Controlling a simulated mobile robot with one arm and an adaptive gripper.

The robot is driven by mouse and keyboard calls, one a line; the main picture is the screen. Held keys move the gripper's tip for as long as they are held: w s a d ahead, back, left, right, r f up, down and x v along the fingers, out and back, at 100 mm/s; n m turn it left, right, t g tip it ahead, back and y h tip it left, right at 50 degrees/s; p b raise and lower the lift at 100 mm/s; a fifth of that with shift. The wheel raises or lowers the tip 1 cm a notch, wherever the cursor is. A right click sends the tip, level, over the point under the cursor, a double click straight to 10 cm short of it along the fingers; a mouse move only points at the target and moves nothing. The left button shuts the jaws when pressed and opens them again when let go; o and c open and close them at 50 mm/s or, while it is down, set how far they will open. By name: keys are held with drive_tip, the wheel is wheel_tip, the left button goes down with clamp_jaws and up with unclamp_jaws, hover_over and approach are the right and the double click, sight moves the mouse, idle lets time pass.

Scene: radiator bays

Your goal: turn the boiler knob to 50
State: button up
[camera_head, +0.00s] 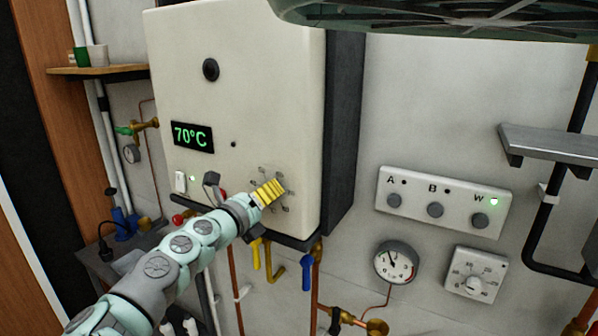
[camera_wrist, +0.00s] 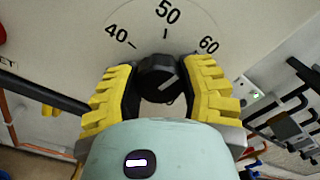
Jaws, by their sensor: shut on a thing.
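The white boiler (camera_head: 265,90) fills the upper middle of the head view. Its green display (camera_head: 192,136) reads 70°C. The black boiler knob (camera_wrist: 152,68) sits on a dial in the wrist view, with 40, 50 and 60 visible above it. Its light pointer line slants up and right, toward the 60 side rather than 50. My gripper (camera_wrist: 162,80) has its yellow fingers on either side of the knob, shut on it. In the head view my gripper (camera_head: 270,191) is at the boiler's lower front and hides the knob.
A panel with buttons A, B and W (camera_head: 440,202) is right of the boiler; the W light is green. Below it are a round gauge (camera_head: 396,262) and another dial (camera_head: 475,275). Yellow handles (camera_head: 274,265) and pipes hang beneath the boiler. A grey shelf (camera_head: 550,144) juts out at right.

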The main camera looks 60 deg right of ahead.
drive_tip(key=n+p, duration=0.2)
drive_tip(key=n, duration=0.2)
drive_tip(key=shift+n+p, duration=1.05)
drive_tip(key=shift+n, duration=0.55)
drive_tip(key=shift+s, duration=0.1)
drive_tip(key=o, duration=1.2)
drive_tip(key=shift+a, duration=0.1)
drive_tip(key=a, duration=1.2)
drive_tip(key=shift+s, duration=0.4)
